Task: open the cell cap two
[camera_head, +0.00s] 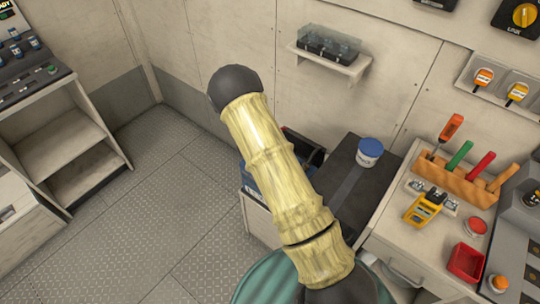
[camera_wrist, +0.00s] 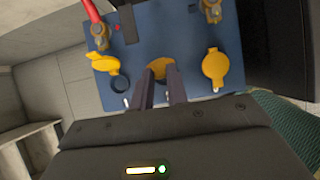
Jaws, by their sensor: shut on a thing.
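The blue battery (camera_wrist: 190,40) fills the upper part of the wrist view, with yellow cell caps in a row. The middle cap (camera_wrist: 158,66) is partly hidden between the fingers of my gripper (camera_wrist: 160,76), which is shut on it. The left cap (camera_wrist: 104,63) lies beside a dark round opening (camera_wrist: 119,83). The right cap (camera_wrist: 215,67) shows in full; whether it is raised I cannot tell. In the head view, my arm hides most of the battery; a blue side (camera_head: 249,180) shows at its left. My gripper is hidden there.
A red cable clamp (camera_wrist: 92,12) and a brass terminal (camera_wrist: 211,10) stand behind the caps. In the head view, a blue-lidded jar (camera_head: 370,152) stands right of my arm on a dark top. A tool rack (camera_head: 455,187) is farther right. Floor (camera_head: 160,210) at left is clear.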

